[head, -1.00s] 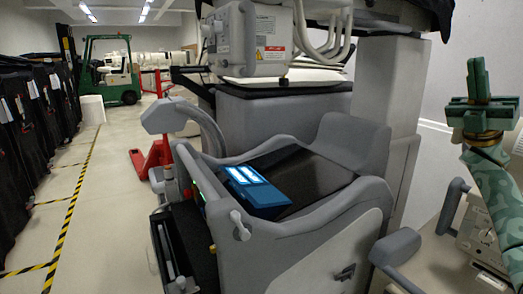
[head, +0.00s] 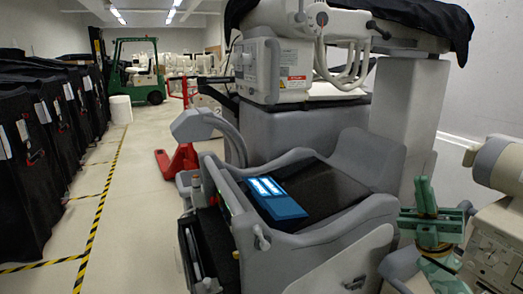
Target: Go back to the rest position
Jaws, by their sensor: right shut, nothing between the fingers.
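My right gripper (head: 427,205), green with a brass-coloured ring at its base, shows at the lower right of the head view. It points upward with its fingers together and nothing between them. It is in front of the right side of a grey medical cart and touches nothing that I can make out. My left gripper is outside the view.
The grey cart (head: 335,262) fills the middle, with a blue tablet (head: 276,198) on its dark top. White equipment (head: 500,240) stands close at the right. Black covered carts (head: 25,160) line the left.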

